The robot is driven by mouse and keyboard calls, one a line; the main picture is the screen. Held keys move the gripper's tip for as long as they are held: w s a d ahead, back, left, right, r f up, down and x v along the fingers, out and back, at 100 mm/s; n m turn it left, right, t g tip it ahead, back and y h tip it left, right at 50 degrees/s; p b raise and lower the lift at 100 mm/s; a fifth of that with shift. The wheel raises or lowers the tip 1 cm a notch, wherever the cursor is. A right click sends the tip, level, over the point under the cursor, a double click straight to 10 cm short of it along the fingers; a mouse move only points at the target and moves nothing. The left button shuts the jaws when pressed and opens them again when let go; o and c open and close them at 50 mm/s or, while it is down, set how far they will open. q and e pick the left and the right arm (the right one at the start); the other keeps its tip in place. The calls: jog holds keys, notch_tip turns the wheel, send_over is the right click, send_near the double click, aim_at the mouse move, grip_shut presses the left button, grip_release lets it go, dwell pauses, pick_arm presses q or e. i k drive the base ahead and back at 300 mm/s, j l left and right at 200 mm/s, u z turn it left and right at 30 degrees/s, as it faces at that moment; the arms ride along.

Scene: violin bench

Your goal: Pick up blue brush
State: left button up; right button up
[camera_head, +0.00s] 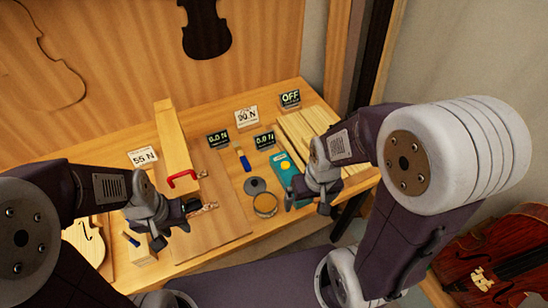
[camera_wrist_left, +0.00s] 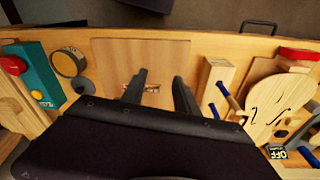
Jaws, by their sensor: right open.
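A small blue and pale tool (camera_head: 243,158), which looks like the blue brush, lies on the bench below the number displays. Another blue-handled tool (camera_head: 131,239) is at a wooden block at the front left; blue handles (camera_wrist_left: 222,90) also show beside a block in the left wrist view. Too small to tell which is a brush. My left gripper (camera_head: 190,206) is over the brown board, its fingers apart and empty in the left wrist view (camera_wrist_left: 160,92). My right gripper (camera_head: 307,203) is open and empty near the teal box (camera_head: 284,170).
A red-handled clamp or tool (camera_head: 184,177) is on the board by a long wooden block (camera_head: 173,140). A round tin (camera_head: 265,204) and a grey disc (camera_head: 255,186) are between the grippers. Pale wood strips (camera_head: 300,130) lie at the right. A violin body (camera_head: 84,240) is at the left.

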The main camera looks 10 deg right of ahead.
aim_at(244, 162)
jog(key=u, duration=1.4)
jog(key=z, duration=1.5)
jog(key=i+l+u, duration=0.1)
jog(key=u, duration=0.35)
jog(key=l+u, duration=0.25)
jog(key=u, duration=0.25)
jog(key=l+u, duration=0.25)
jog(key=u, duration=0.2)
jog(key=l+u, duration=0.2)
jog(key=u, duration=0.25)
